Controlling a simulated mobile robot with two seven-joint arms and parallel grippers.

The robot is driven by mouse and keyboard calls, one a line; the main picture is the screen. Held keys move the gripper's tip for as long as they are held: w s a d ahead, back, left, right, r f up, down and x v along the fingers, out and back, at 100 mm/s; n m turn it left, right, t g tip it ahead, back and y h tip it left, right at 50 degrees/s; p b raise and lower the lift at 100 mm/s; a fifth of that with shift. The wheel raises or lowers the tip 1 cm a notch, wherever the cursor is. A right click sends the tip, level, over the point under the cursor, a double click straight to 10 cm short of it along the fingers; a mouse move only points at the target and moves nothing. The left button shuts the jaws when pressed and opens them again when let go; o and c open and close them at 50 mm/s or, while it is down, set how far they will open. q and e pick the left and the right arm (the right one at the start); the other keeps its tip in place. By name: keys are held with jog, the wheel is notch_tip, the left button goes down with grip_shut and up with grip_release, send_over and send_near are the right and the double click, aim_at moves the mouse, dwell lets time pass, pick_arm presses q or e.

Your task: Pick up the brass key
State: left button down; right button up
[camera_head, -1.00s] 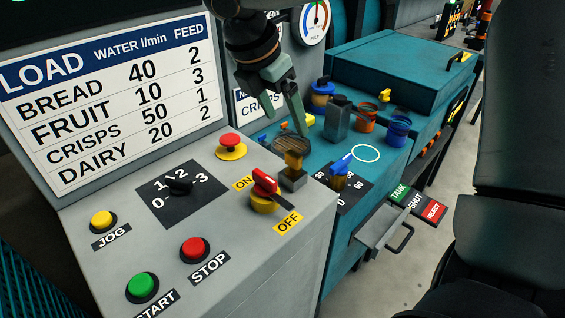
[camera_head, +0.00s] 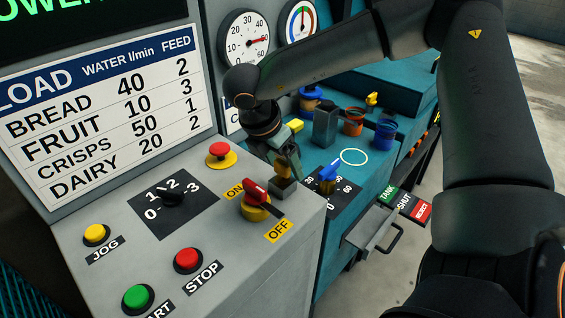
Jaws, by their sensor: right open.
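The brass key (camera_head: 283,171) stands upright in a small block on the grey control panel, just behind the red ON/OFF switch. My right gripper (camera_head: 287,165) is open and down at the key, with its fingers close around or beside it. The fingers hide much of the key's head, and I cannot tell whether they touch it. My left gripper is not in view.
The red ON/OFF switch (camera_head: 256,193) stands close in front of the key. A red emergency button (camera_head: 220,154) is to its left.

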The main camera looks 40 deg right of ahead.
grip_shut()
dwell(0.7)
